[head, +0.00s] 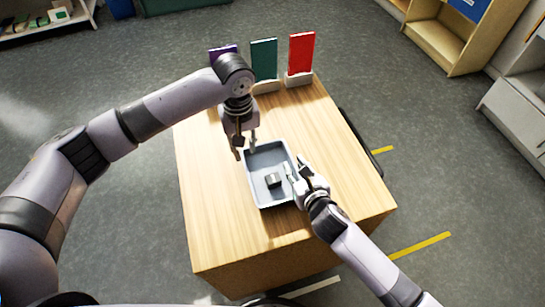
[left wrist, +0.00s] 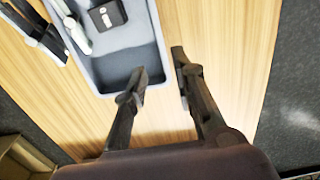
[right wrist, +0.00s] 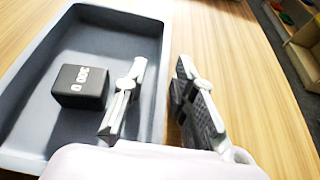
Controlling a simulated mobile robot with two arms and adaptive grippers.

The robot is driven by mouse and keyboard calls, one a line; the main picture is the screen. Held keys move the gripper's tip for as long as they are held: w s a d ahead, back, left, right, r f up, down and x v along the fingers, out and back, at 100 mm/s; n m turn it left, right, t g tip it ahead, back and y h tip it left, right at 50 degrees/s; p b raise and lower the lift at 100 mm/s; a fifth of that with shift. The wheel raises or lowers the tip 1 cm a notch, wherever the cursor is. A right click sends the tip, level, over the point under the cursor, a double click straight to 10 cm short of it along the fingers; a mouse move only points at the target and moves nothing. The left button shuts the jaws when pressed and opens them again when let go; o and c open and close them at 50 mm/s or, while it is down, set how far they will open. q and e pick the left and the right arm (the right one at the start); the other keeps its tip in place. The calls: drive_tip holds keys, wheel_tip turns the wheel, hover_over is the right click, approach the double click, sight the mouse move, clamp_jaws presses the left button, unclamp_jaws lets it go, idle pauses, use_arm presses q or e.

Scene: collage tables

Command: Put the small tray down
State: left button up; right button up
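The small grey tray (head: 252,186) appears to rest flat on the wooden table, and its rim also shows in the left wrist view (left wrist: 158,40) and right wrist view (right wrist: 40,165). A black block with white lettering (right wrist: 80,87) sits inside it; the head view shows it too (head: 273,180). My left gripper (head: 246,148) is open at the tray's far left corner, one finger over the inside and one outside. My right gripper (head: 294,167) is open at the right side wall, with the wall between its fingers. Neither gripper visibly pinches the rim.
The wooden table (head: 345,185) has bare room around the tray. A green panel (head: 264,58), a red panel (head: 300,53) and a partly hidden purple panel (head: 222,51) stand along its far edge. Wooden shelves (head: 445,42) stand at the upper right.

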drive_tip(key=shift+s+d, duration=0.15)
drive_tip(key=shift+s, duration=0.15)
drive_tip(key=v, duration=1.1)
drive_tip(key=shift+s+d+r, duration=0.1)
drive_tip(key=shift+s+r, duration=0.05)
drive_tip(key=shift+r, duration=0.05)
use_arm(q)
wheel_tip(320, 180, up, 3)
